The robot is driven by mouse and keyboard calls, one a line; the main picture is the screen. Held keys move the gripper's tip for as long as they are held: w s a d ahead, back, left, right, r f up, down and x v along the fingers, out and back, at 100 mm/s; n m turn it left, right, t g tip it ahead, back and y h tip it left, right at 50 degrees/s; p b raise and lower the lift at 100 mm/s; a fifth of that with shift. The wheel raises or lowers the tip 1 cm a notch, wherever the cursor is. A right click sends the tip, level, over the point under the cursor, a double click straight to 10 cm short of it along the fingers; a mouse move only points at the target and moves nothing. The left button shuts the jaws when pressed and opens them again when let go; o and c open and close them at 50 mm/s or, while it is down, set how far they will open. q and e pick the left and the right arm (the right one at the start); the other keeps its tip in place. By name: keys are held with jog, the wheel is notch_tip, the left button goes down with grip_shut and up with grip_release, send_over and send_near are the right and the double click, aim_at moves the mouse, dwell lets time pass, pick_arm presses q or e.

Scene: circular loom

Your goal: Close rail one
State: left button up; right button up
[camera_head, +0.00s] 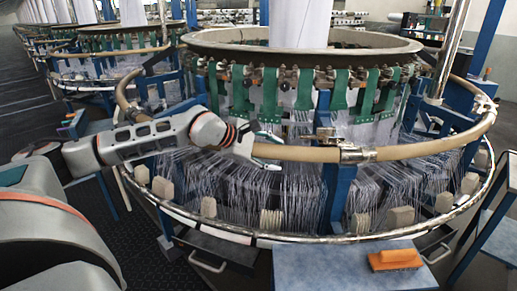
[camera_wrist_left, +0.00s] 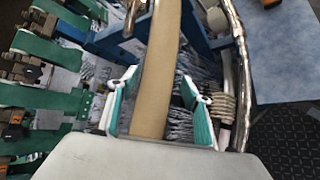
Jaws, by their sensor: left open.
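A tan curved rail (camera_head: 310,154) runs around the front of the circular loom, at about mid height. A metal bracket (camera_head: 355,154) sits on it right of the front middle. My left gripper (camera_head: 266,149) is at the rail's front, left of this bracket. In the left wrist view the rail (camera_wrist_left: 157,55) passes between the spread fingers of my left gripper (camera_wrist_left: 158,92). A finger is on each side of it; contact is unclear. My arm hides part of the rail at the left, so I cannot tell whether it is continuous there. My right gripper is not in view.
White threads (camera_head: 245,190) hang below the rail. A chrome lower ring (camera_head: 300,238) rims the loom. A blue table (camera_head: 345,270) with an orange brush (camera_head: 395,260) stands in front. A blue frame (camera_head: 490,235) is at the right. Dark floor lies at the left.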

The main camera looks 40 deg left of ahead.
pick_arm(q)
jog(key=v, duration=1)
jog(key=shift+s, duration=0.2)
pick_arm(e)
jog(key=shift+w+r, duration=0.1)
pick_arm(q)
jog(key=shift+d, duration=0.15)
